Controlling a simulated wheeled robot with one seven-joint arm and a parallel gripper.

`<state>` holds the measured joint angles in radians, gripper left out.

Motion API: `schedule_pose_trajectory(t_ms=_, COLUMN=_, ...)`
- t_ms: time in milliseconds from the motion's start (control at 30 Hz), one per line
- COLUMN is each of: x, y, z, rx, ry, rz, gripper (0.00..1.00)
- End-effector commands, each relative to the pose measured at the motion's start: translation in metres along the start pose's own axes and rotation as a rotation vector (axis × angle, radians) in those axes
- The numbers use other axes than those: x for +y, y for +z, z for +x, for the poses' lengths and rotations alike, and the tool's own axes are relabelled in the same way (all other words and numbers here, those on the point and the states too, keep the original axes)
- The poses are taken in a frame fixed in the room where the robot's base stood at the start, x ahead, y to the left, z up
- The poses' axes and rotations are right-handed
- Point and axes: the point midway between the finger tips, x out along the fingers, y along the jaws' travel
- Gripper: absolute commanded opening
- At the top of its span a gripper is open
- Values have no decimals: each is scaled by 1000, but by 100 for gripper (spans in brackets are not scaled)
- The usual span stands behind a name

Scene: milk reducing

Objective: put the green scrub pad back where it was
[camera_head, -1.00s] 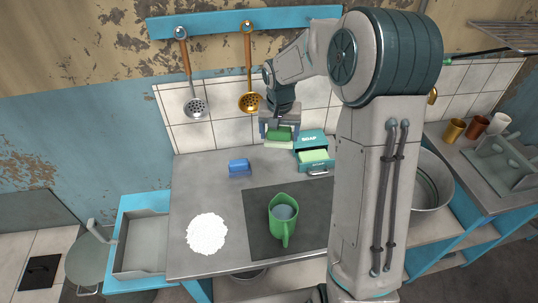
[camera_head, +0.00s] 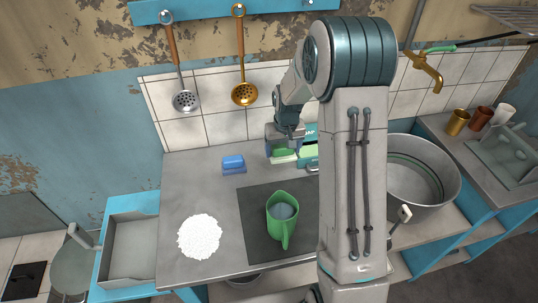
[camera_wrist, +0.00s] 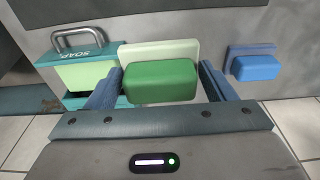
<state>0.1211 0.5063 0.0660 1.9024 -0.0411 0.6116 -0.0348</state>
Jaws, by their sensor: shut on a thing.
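The green scrub pad (camera_wrist: 160,82) is between the two fingers of my gripper (camera_wrist: 160,90), which is shut on it. In the head view my gripper (camera_head: 284,142) is low over the back of the grey counter, left of the soap box (camera_head: 309,150), and the green pad (camera_head: 283,152) shows under it. A pale green flat piece (camera_wrist: 160,49) shows just beyond the pad in the wrist view. I cannot tell whether the pad touches it.
The soap box (camera_wrist: 75,67) stands close on the left in the wrist view. A blue sponge (camera_head: 233,162) lies left of my gripper.

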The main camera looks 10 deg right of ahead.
Motion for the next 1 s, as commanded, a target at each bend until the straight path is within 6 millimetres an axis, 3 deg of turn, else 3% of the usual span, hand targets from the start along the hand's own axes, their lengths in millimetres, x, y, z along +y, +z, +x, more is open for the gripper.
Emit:
schedule_pose_trajectory(t_ms=200, x=-21, y=-31, z=26, rx=-1, ry=0, rz=-2, gripper=55)
schedule_pose_trajectory(t_ms=400, x=-31, y=-47, z=42, rx=0, ry=1, rz=0, gripper=55)
schedule_pose_trajectory(t_ms=567, x=-33, y=-49, z=48, rx=-1, ry=1, rz=1, gripper=55)
schedule_pose_trajectory(t_ms=833, x=-33, y=-45, z=80, rx=-3, ry=1, rz=2, gripper=55)
schedule_pose_trajectory(t_ms=1000, x=-33, y=-45, z=84, rx=2, ry=1, rz=2, gripper=55)
